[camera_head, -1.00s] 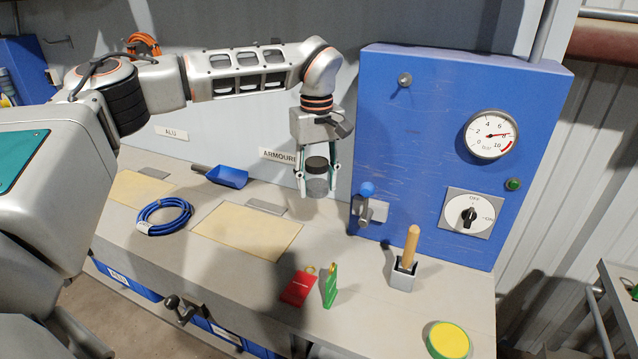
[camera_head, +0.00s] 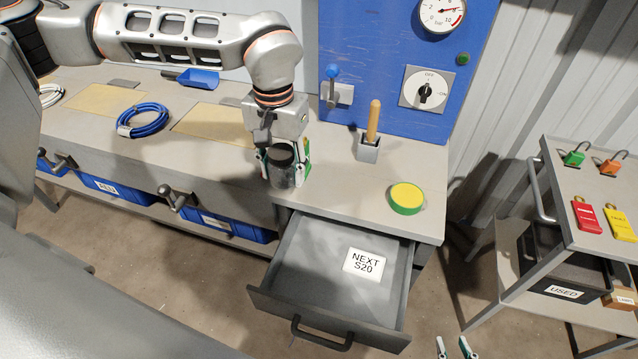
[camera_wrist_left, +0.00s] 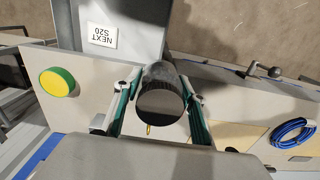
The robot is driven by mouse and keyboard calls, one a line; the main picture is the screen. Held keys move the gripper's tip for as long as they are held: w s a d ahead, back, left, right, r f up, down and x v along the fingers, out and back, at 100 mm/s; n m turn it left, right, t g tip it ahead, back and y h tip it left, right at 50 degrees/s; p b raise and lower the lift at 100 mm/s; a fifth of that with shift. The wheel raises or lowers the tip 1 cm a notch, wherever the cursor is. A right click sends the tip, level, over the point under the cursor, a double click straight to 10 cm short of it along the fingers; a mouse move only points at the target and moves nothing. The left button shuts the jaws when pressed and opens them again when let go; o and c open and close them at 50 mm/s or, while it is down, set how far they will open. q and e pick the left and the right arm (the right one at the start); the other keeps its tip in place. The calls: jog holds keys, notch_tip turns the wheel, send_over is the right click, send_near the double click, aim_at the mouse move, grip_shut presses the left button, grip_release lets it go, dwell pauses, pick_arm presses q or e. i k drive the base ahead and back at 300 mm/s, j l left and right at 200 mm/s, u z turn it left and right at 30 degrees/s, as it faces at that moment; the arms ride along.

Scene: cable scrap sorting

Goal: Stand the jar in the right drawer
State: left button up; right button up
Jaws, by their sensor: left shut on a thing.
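The jar's dark lid also shows between the fingers in the left wrist view (camera_wrist_left: 160,105). The right drawer (camera_head: 312,268) is pulled open, grey inside, with a white card reading "NEXT S20" (camera_head: 367,262) on its floor. My right gripper (camera_head: 454,348) shows only its two fingertips at the bottom edge, apart and empty.
A yellow-and-green round lid (camera_head: 406,197) and a wooden-handled tool in a holder (camera_head: 368,147) stand on the bench (camera_head: 335,195). A blue cable coil (camera_head: 143,120) lies left. A trolley (camera_head: 590,170) with padlocks and tags stands right. The drawer's interior is clear around the card.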

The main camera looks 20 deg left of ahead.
aim_at(296, 277)
jog(key=k, duration=0.6)
jog(key=k+j+u, duration=0.15)
jog(key=k+u, duration=0.25)
jog(key=k, duration=0.25)
jog(key=l+u, duration=0.1)
jog(key=u, duration=0.35)
jog(key=l+u, duration=0.2)
jog(key=u, duration=0.25)
jog(key=i+l, duration=0.1)
jog(key=l, duration=0.4)
jog(key=i+l, duration=0.1)
jog(key=l, duration=0.35)
jog(key=i+l, duration=0.15)
jog(key=l, duration=0.35)
jog(key=i, duration=0.4)
